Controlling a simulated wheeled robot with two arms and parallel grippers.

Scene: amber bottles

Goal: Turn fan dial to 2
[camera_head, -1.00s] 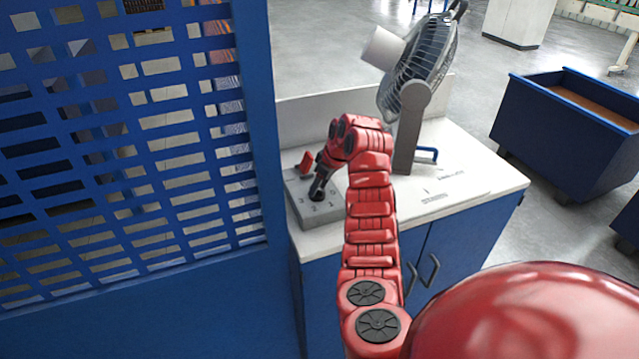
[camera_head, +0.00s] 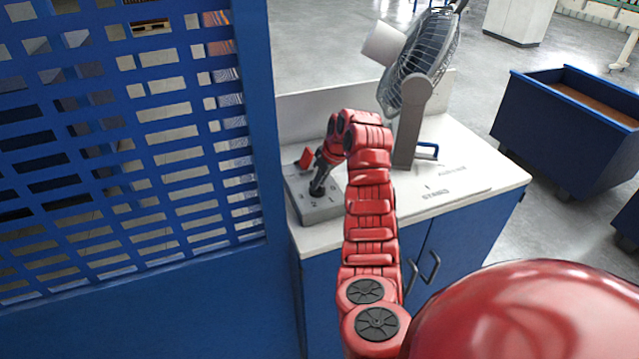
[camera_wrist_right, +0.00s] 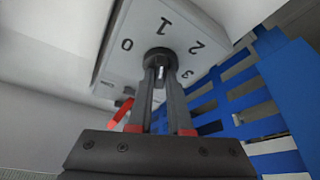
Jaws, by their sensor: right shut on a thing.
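The fan dial is a small dark knob (camera_wrist_right: 160,58) on a grey control box (camera_head: 322,211) marked 0, 1, 2 and 3. My right gripper (camera_head: 317,190) comes down onto the box from above. In the right wrist view its two dark fingers (camera_wrist_right: 160,70) are shut on the knob, one on each side. The fingers hide part of the knob, and I cannot tell which number it points to. The grey fan (camera_head: 425,62) stands on the white counter behind my right arm. My left gripper is not in view.
A blue slotted panel (camera_head: 130,130) stands close to the left of the counter (camera_head: 485,185). A red piece (camera_head: 306,158) sits at the box's back left. A blue bin (camera_head: 570,130) stands on the floor at right.

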